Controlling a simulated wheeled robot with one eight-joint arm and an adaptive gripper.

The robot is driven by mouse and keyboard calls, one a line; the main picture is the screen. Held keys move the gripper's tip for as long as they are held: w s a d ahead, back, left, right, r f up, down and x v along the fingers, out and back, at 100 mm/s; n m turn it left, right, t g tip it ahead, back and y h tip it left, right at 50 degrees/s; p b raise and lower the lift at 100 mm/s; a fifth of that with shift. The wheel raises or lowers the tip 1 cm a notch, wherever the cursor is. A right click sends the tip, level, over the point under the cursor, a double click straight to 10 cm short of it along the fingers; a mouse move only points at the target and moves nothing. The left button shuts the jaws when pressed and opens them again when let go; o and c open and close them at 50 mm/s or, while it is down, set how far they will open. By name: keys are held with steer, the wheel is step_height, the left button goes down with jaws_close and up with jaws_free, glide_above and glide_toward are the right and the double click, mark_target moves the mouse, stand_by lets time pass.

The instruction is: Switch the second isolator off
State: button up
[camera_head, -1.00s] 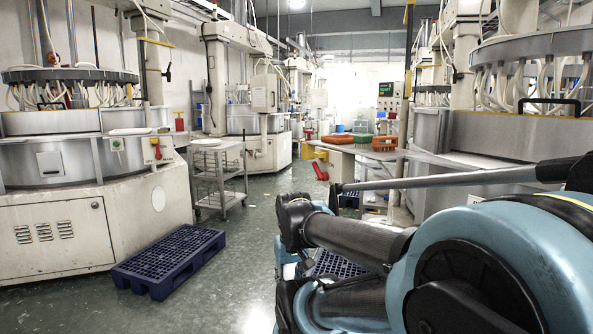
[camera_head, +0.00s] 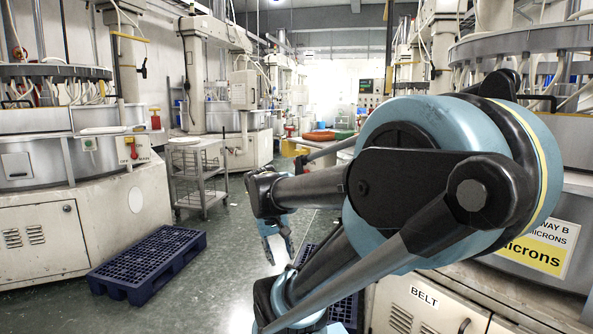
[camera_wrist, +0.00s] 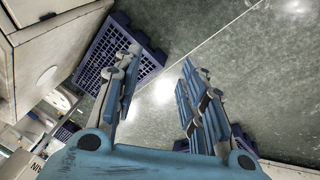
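No numbering is readable. My gripper (camera_head: 277,250) hangs low over the floor, well right of and apart from the switch. In the wrist view my gripper (camera_wrist: 160,62) has its two blue fingers wide apart with nothing between them.
A blue pallet (camera_head: 148,264) lies on the floor before the left machine. A metal trolley (camera_head: 201,180) stands behind it. A machine base marked BELT (camera_head: 425,305) is close on the right. Green floor (camera_head: 205,290) between the pallet and my arm is clear.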

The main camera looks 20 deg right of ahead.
steer(key=w+d+r+m+h, duration=0.1)
steer(key=w+d+r+h, duration=0.25)
steer(key=w, duration=0.45)
steer(key=w+d+r+m+h, duration=0.1)
steer(key=w+d+r+h, duration=0.2)
steer(key=w, duration=0.4)
steer(key=w+d+r+m+h, duration=0.1)
steer(key=w+d+r, duration=0.25)
steer(key=w, duration=0.45)
steer(key=w+a+r+m+t+h, duration=0.15)
steer(key=w+h, duration=0.25)
steer(key=w, duration=0.6)
steer(key=w+a+r+m+t+h, duration=0.1)
steer(key=w+a+r+h, duration=0.15)
steer(key=w, duration=0.65)
steer(key=shift+h, duration=0.4)
steer(key=x, duration=1.8)
steer(key=shift+w+f, duration=0.15)
steer(key=shift+f, duration=0.25)
jaws_close()
